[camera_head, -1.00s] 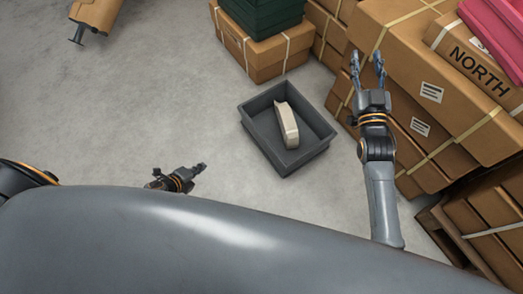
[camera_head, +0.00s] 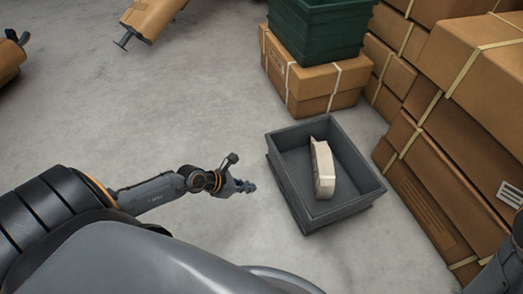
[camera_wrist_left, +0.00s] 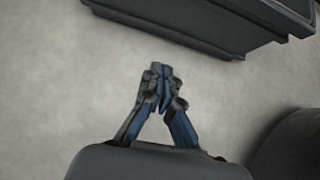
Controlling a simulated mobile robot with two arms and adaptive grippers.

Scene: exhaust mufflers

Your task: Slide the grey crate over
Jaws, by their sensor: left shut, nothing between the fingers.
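The grey crate (camera_head: 338,215) stands on the concrete floor right of the middle in the head view, with a pale beige object (camera_head: 322,168) lying inside it. The crate's side wall also shows along the top of the left wrist view (camera_wrist_left: 200,25). My left gripper (camera_head: 250,186) is just left of the crate, apart from it, pointing at its left side. In the left wrist view its fingers (camera_wrist_left: 160,82) are closed together with nothing between them, over bare floor. Part of my right arm shows at the lower right edge of the head view; its gripper is out of frame.
Strapped cardboard boxes (camera_head: 440,180) are stacked close to the right of the crate. A cardboard box (camera_head: 312,88) with a dark green crate (camera_head: 318,35) on it stands behind. Brown objects (camera_head: 150,15) lie at the upper left.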

